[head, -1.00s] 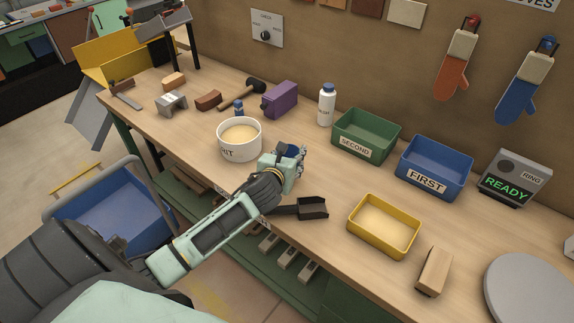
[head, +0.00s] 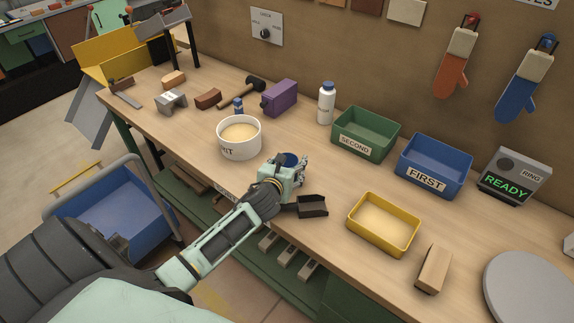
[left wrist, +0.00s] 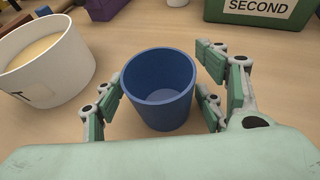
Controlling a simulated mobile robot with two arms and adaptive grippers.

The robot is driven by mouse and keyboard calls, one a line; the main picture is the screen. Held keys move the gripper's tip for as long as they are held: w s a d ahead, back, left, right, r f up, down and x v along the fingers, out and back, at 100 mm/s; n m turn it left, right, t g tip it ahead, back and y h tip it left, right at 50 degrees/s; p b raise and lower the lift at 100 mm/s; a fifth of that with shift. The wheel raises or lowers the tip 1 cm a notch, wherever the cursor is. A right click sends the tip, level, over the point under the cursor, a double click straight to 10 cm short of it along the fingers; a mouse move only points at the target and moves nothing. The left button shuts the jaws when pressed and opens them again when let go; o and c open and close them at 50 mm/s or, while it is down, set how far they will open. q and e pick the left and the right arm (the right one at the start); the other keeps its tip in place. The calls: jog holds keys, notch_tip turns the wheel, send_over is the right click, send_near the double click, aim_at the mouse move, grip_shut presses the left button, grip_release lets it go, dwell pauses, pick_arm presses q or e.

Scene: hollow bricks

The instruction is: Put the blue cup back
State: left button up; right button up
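The blue cup (left wrist: 160,92) is upright and empty in the left wrist view, between the fingers of my left gripper (left wrist: 165,98). The fingers are spread on both sides of it, with a gap visible on the right; the left finger is very close to its wall. In the head view the cup (head: 291,158) shows only partly behind my left gripper (head: 290,169), above the front middle of the bench. I cannot tell for sure whether its base touches the bench. My right gripper is not in view.
A white pot (head: 239,148) of pale contents stands left of the cup. A dark scoop (head: 312,207) lies to the right, near a yellow tray (head: 357,223). Green (head: 366,148) and blue (head: 428,181) bins stand behind. Bare bench lies between the cup and the green bin.

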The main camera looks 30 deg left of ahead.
pick_arm(q)
jog(key=shift+r, duration=0.15)
jog(key=v, duration=1.2)
dwell(0.5)
